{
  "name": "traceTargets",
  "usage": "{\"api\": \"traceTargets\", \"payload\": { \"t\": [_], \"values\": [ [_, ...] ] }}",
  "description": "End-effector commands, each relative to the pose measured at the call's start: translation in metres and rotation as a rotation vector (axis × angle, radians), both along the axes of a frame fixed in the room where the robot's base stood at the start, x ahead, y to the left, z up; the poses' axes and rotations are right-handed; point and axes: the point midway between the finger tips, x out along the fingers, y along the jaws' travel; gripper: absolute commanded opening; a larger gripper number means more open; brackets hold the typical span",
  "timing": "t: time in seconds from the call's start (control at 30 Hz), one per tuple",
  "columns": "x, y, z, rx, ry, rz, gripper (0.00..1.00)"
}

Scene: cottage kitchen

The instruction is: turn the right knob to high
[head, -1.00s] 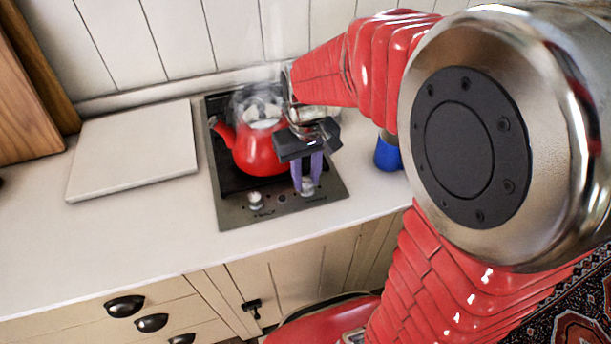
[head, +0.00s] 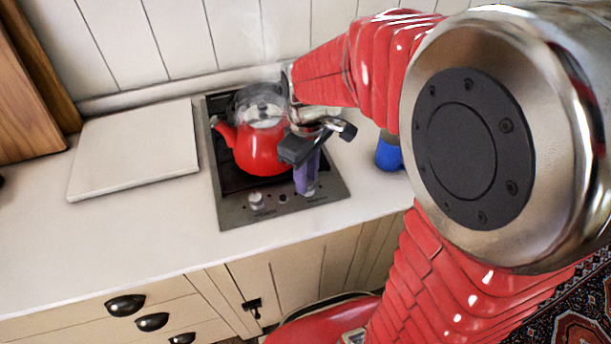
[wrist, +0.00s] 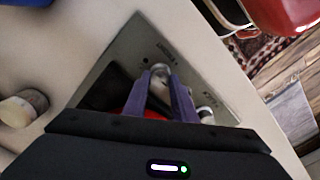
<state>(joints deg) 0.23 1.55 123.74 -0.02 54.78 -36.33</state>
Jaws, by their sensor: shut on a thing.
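The cooktop (head: 232,217) is a dark panel with a grey front strip bearing two pale knobs. The left knob (head: 256,200) stands free; it also shows in the wrist view (wrist: 206,114). The right knob (wrist: 159,70) sits between my gripper's purple fingers in the wrist view. In the head view the fingers mostly hide it. My gripper (head: 306,190) points down at the strip's right part and is shut on this knob. The markings by the knobs are too small to read, so I cannot tell the setting.
A red kettle (head: 262,148) stands on the cooktop just behind my gripper, with faint steam above. A blue object (head: 388,154) stands on the counter to the right. A pale board (head: 135,150) lies to the left. The front counter (head: 130,235) is clear.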

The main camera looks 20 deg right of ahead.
Motion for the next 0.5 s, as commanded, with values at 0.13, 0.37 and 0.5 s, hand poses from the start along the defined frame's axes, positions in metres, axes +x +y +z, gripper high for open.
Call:
{"api": "traceTargets", "payload": {
  "t": [0.13, 0.37, 0.5],
  "values": [
    [0.0022, 0.0004, 0.0018, 0.002, -0.007, -0.001, 0.02],
    [0.0018, 0.0003, 0.0014, 0.001, -0.006, -0.002, 0.32],
    [0.0011, 0.0002, 0.0009, 0.000, -0.004, -0.002, 0.32]
  ]
}}
